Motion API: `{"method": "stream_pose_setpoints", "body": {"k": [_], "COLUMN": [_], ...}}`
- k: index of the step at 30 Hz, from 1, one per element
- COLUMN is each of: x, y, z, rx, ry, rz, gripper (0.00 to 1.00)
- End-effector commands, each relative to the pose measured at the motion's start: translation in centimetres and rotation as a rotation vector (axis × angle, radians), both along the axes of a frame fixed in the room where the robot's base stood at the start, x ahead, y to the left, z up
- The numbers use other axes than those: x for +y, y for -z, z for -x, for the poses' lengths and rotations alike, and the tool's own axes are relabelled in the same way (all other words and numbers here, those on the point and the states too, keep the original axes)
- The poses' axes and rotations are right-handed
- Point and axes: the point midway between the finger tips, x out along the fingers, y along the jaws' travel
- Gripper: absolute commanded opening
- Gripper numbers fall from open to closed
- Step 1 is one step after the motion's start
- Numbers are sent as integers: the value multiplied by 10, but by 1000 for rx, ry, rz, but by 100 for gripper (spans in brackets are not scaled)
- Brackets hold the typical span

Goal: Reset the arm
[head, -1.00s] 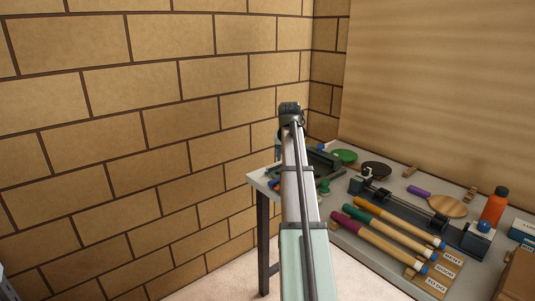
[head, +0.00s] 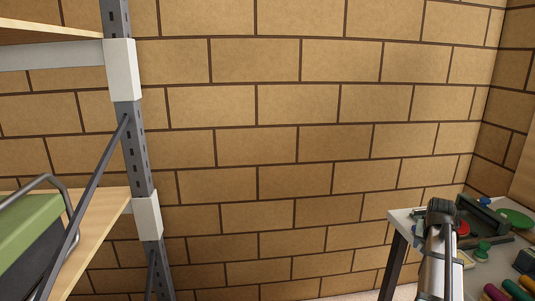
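My arm (head: 436,265) rises from the bottom edge at the lower right of the head view. Its dark upper joint (head: 440,209) shows in front of the table's left end. No gripper fingers show, so I cannot see whether they are open or hold anything. The part of the arm beyond the dark joint is hidden or out of view.
The table (head: 402,217) at the lower right bears a dark tray (head: 484,213), a green disc (head: 514,217), a small green piece (head: 482,250) and coloured handle ends (head: 494,292). A metal shelf rack (head: 131,150) stands at left, holding a green-lidded case (head: 28,225). Bare brick wall lies between.

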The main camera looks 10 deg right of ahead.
Motion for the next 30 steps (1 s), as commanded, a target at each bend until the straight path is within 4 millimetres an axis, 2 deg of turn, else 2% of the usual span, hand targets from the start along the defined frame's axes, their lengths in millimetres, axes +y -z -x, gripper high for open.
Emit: {"method": "stream_pose_setpoints", "body": {"k": [1,3,12,20,30], "x": [13,27,94,157,240], "y": [24,51,157,239,330], "z": [5,8,28,58,113], "rx": [18,41,144,244,391], "ry": [-12,-26,-91,-150,-232], "rz": [-14,-31,-105,-168,-245], "gripper": [59,59,59,59,59]}}
